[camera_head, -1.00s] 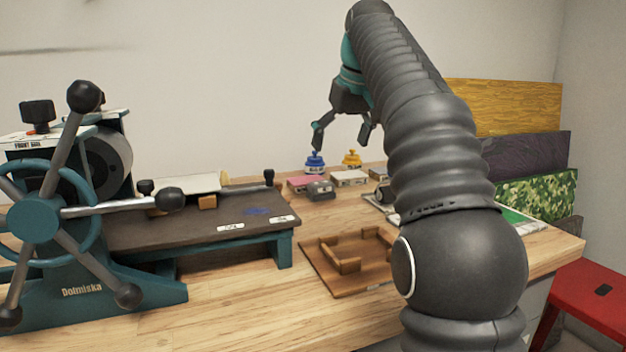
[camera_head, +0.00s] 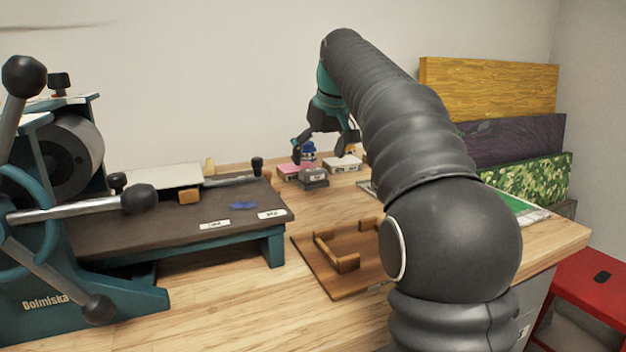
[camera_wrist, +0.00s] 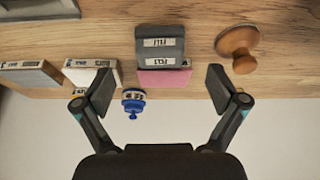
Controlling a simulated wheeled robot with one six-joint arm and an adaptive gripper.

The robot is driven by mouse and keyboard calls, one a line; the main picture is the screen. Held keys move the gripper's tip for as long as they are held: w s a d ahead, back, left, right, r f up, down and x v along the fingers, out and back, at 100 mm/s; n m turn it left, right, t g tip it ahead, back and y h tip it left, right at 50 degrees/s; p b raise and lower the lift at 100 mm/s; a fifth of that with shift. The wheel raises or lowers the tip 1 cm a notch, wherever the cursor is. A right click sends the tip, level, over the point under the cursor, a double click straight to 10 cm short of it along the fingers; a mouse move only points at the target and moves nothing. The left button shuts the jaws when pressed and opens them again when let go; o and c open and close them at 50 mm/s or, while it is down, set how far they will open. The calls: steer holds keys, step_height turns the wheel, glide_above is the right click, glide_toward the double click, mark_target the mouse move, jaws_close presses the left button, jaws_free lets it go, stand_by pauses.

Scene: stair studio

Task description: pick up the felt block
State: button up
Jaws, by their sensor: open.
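The felt block (camera_head: 314,179) is a small dark grey block on the wooden bench, in front of a pink pad (camera_head: 288,171). In the wrist view the felt block (camera_wrist: 162,35) shows its white labels, at the top centre, with the pink pad (camera_wrist: 165,78) just below it in the picture. My gripper (camera_head: 326,156) hangs above and behind the block in the head view. Its fingers are spread wide and empty; in the wrist view the gripper (camera_wrist: 161,82) has one finger on each side of the pads, apart from them.
A white box (camera_head: 342,164) and a blue-topped stamp (camera_wrist: 133,101) stand close by. A brown wooden knob (camera_wrist: 238,42) stands beside the felt block. A press bed (camera_head: 180,228) is on the left, a wooden tray (camera_head: 322,272) in front. Bare bench lies between.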

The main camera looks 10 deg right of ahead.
mark_target(312, 169)
steer(key=x, duration=0.5)
steer(key=shift+w+a+b, duration=0.1)
steer(key=shift+w+b, duration=0.2)
steer(key=shift+b, duration=0.05)
steer(key=c, duration=1.3)
steer(key=shift+o, duration=0.2)
steer(key=shift+r, duration=0.1)
steer(key=shift+r, duration=0.4)
step_height(312, 169, up, 3)
steer(key=shift+r+p, duration=0.2)
steer(key=shift+p, duration=0.4)
steer(key=s+d+r, duration=0.6)
steer(key=d, duration=0.3)
steer(key=shift+s+d+r, duration=0.3)
steer(key=shift+s+r, duration=0.05)
